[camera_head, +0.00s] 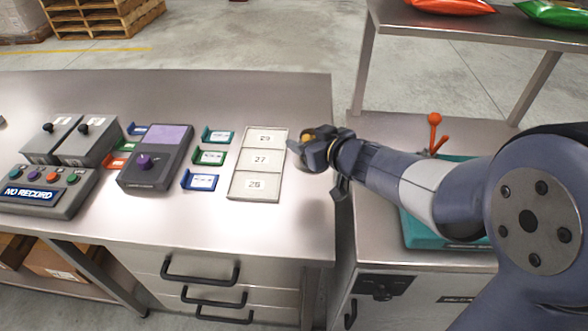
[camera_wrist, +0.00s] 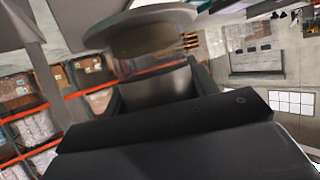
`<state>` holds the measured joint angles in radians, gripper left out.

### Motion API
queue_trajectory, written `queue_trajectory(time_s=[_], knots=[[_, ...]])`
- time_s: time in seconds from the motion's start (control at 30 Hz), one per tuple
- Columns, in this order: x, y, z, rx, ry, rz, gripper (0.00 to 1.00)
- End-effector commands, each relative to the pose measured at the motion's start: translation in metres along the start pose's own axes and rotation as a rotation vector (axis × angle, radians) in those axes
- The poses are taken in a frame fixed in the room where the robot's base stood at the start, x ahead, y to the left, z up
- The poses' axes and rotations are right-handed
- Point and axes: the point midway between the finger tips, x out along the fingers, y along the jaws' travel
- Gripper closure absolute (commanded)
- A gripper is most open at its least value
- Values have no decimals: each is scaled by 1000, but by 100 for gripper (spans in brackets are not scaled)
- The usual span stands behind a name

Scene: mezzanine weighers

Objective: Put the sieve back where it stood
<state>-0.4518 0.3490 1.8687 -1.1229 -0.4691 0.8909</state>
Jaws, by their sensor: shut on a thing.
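My gripper (camera_head: 318,150) is at the right end of the steel bench, just right of the numbered tray (camera_head: 234,187), whose cells read 29, 27 and 28. In the wrist view my gripper (camera_wrist: 155,90) is shut on a round metal thing, which I take to be the sieve (camera_wrist: 160,82). It has a narrower grey body between the fingers and a wide rim above. In the head view my gripper mostly hides it; only a small brassy part shows at the fingers. I cannot tell whether it touches the bench.
A purple-screened device (camera_head: 157,160), coloured card holders (camera_head: 210,157) and a NO RECORD button box (camera_head: 45,190) stand to the left. A teal tray (camera_head: 420,232) with an orange-knobbed lever (camera_head: 434,120) is partly behind my arm. A raised shelf (camera_head: 440,22) is at upper right. The bench's back is clear.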

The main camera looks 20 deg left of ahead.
Motion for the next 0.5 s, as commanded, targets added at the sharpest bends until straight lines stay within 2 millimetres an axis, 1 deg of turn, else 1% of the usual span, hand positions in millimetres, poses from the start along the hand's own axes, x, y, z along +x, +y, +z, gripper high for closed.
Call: queue_trajectory(time_s=[0.2,0.37,0.47,0.5], knots=[[15,0,36,3,-2,0,83],[20,0,48,1,0,-1,83],[26,0,62,2,-2,-1,83],[28,0,69,2,-3,-1,83]])
